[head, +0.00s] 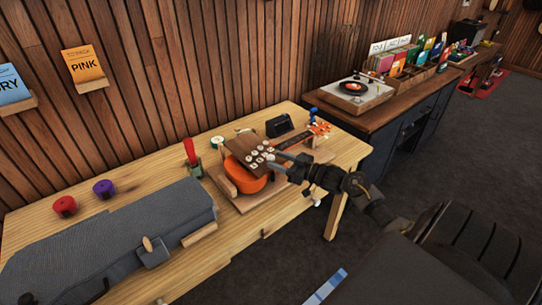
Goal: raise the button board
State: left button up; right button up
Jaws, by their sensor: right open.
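The button board (252,143) is a dark brown panel with several white round buttons. It sits tilted over the body of an orange ukulele (247,182), which lies in a wooden cradle (240,203) on the workbench. I cannot tell whether the board touches the ukulele. My right gripper (276,164) comes in from the right and is open at the board's right lower edge, close to the buttons. It is too small to tell whether the fingers touch the board. My left gripper is out of view.
A turntable (354,92) stands on the dark cabinet at right. Floor right of the bench is partly open.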

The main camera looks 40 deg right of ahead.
aim_at(271, 155)
jog(key=shift+x, duration=1.75)
jog(key=shift+r+p, duration=0.1)
jog(key=shift+p, duration=0.2)
grip_shut()
